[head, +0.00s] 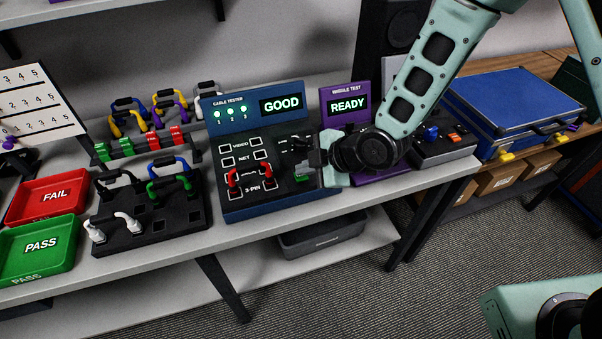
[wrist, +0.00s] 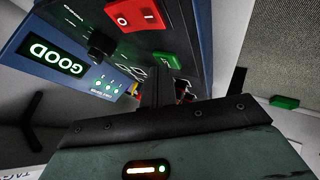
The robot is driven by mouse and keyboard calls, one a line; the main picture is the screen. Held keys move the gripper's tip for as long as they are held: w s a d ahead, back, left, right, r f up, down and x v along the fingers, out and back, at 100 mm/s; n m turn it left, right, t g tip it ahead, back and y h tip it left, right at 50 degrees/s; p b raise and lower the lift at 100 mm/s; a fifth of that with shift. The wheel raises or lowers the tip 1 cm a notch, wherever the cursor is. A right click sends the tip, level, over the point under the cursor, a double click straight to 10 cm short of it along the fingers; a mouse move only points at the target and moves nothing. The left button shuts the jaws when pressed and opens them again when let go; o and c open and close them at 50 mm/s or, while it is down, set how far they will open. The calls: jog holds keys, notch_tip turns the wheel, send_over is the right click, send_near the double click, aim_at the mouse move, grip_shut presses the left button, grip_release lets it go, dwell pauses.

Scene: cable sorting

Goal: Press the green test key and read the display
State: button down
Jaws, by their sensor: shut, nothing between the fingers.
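The blue cable tester (head: 265,190) stands on the bench. Its display (head: 281,105) reads GOOD in green, and the lamps 1, 2 and 3 are lit. The display also shows upside down in the wrist view (wrist: 52,58). A red-ended cable (head: 250,177) sits in the 3-PIN row. The green test key (head: 303,177) shows low on the tester's right side, just below my gripper (head: 307,151). My gripper is shut and empty over the panel; its dark fingers show in the wrist view (wrist: 156,85). I cannot tell whether it touches the key.
A purple wiggle-test unit (head: 345,101) reading READY stands to the right. Left are a black cable holder (head: 155,222), red FAIL tray (head: 80,185) and green PASS tray (head: 70,230). A cable rack (head: 150,145) stands behind. A blue case (head: 515,100) is far right.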

aim_at(307, 178)
jog(key=shift+r, duration=0.15)
jog(key=shift+r+p, duration=0.4)
jog(key=shift+r, duration=0.25)
jog(key=shift+r, duration=0.1)
jog(key=shift+r+p, duration=1.6)
jog(key=shift+r, duration=0.8)
jog(key=s+d+r+m+g+h+b, duration=0.1)
jog(key=s+d+r+m, duration=0.4)
jog(key=s, duration=0.7)
jog(key=s+d+r+m+g+h, duration=0.3)
jog(key=s+d+r+m+h, duration=0.2)
jog(key=s, duration=0.6)
notch_tip(307, 178, up, 3)
jog(key=m+h, duration=0.1)
jog(key=m, duration=0.1)
jog(key=shift+s+d+m+g+b, duration=0.35)
jog(key=shift+d+m+g+b, duration=0.05)
